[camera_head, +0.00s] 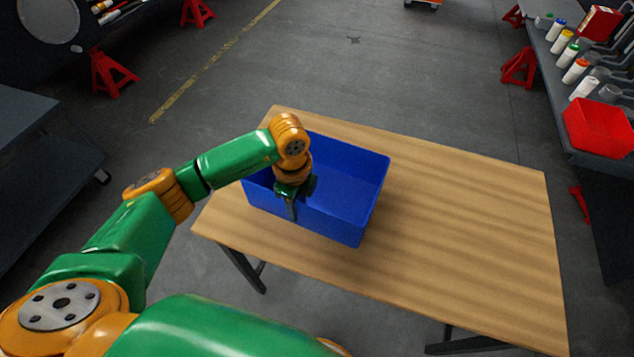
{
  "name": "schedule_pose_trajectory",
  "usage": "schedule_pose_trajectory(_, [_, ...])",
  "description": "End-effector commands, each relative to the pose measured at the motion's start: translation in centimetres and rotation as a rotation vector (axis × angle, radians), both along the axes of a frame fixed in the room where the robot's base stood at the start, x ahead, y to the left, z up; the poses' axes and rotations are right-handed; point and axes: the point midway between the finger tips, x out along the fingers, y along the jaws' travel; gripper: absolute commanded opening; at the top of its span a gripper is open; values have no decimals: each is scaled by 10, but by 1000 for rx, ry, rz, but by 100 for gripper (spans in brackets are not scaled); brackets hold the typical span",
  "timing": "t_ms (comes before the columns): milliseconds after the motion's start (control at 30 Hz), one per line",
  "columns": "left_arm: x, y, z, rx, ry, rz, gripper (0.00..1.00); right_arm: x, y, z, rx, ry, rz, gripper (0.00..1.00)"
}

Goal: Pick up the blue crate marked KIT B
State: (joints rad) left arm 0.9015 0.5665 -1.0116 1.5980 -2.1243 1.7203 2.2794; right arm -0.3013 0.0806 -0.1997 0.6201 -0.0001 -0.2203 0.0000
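The blue crate (345,215) stands upright on the left part of the wooden table (470,230). It looks empty inside, and no KIT B marking shows from here. My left gripper (293,208) points down at the crate's near wall, left of its middle. Its fingers seem to be at or astride that wall's rim. I cannot tell whether they are closed on it. The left arm hides the crate's left back corner. My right gripper is not in view.
The right half of the table is bare. At the right, a dark bench holds a red bin (598,128) and several white bottles (575,71). A dark cart (45,160) stands at the left. Red stands (112,74) are on the grey floor.

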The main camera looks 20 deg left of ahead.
Motion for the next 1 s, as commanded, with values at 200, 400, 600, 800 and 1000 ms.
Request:
schedule_pose_trajectory(200, [0, 0, -26, 0, 0, -1, 40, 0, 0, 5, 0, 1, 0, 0])
schedule_pose_trajectory(400, [0, 0, -27, 0, -1, -1, 32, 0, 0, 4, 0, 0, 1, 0])
schedule_pose_trajectory(600, [0, 0, -27, -1, -1, -1, 0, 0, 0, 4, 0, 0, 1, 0])
schedule_pose_trajectory(800, [0, 0, -26, -1, -1, -1, 0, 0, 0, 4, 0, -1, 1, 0])
schedule_pose_trajectory(1000, [0, 0, -26, -1, -1, -1, 0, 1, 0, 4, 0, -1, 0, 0])
